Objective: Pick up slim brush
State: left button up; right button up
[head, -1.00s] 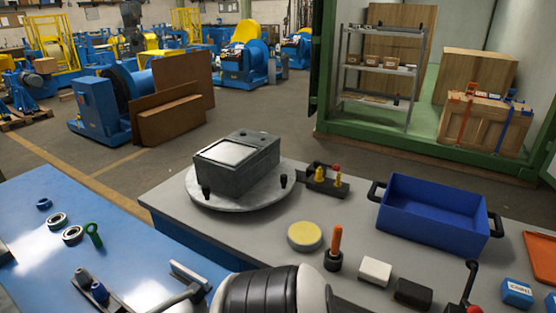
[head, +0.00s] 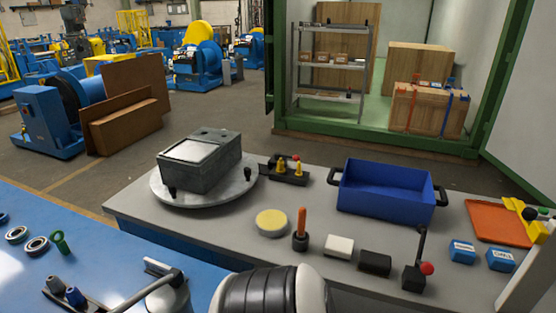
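The slim brush is most likely the thin orange handle (head: 301,222) standing upright in a small black holder (head: 300,242) on the grey bench in the head view; no bristles show. It stands between a round yellow pad and a white block. Neither gripper is in view. A rounded black and white part at the bottom edge appears to be a piece of my own arm.
The yellow pad (head: 271,222), white block (head: 339,245), black block (head: 375,262) and red-knobbed lever (head: 416,270) surround the handle. Behind are a turntable (head: 240,187) bearing a grey box, and a blue bin (head: 388,205). An orange tray (head: 497,220) lies right.

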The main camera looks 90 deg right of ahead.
aim_at(301, 211)
jog(key=j+z, duration=0.1)
jog(key=z, duration=0.35)
jog(key=j+z, duration=0.1)
jog(key=z, duration=0.3)
jog(key=k+j+z, duration=0.1)
jog(key=z, duration=0.8)
jog(key=k+j, duration=0.05)
